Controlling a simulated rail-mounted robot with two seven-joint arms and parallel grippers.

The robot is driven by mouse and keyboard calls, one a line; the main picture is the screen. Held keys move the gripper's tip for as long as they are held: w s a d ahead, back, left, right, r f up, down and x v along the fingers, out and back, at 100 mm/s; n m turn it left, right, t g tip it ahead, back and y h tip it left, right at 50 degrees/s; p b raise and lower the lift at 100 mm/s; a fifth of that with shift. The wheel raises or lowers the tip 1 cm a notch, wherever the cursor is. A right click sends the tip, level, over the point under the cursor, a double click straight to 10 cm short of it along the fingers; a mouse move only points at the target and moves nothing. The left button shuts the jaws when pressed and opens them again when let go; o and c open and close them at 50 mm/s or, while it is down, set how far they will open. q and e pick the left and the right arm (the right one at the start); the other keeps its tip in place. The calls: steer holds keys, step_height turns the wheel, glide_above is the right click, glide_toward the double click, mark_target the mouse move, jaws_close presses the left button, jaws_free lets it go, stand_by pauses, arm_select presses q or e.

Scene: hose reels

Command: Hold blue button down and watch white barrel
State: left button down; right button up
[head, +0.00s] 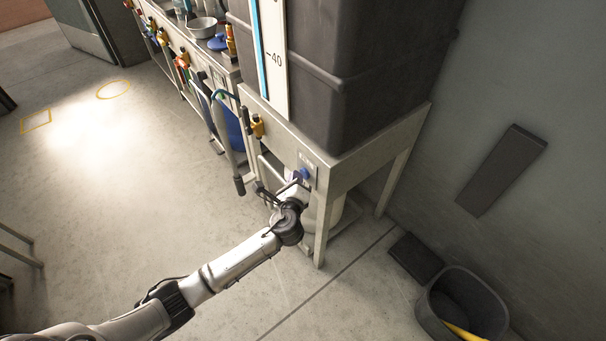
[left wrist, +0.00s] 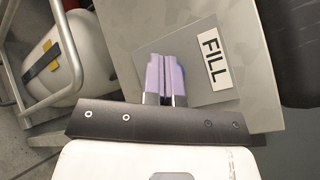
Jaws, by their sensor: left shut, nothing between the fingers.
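The blue button (head: 304,173) sits on a grey plate on the front of the metal stand. My left gripper (head: 296,182) is shut and empty, with its fingertips at the button. In the left wrist view the closed purple fingers (left wrist: 166,62) lie over the plate, beside the FILL label (left wrist: 213,58). They hide most of the button, with only a blue edge showing; I cannot tell if it is pressed in. The white barrel (head: 338,209) stands under the stand, partly hidden by a leg and my arm. In the left wrist view the barrel (left wrist: 48,75) shows a black and yellow strip. My right gripper is not in view.
A large dark tank (head: 365,70) with a level scale (head: 273,55) rests on the stand. A workbench with hoses and a bowl (head: 201,27) runs up to the left. A dark bin (head: 432,318) stands at lower right. The floor at left is largely clear.

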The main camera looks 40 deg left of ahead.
arm_select(q)
steer(key=shift+w+d, duration=0.1)
steer(key=shift+w, duration=0.2)
stand_by(0.5)
stand_by(0.8)
stand_by(0.7)
stand_by(0.7)
steer(key=shift+s, duration=0.2)
steer(key=shift+s+a+p, duration=0.3)
steer(key=shift+s+p, duration=0.35)
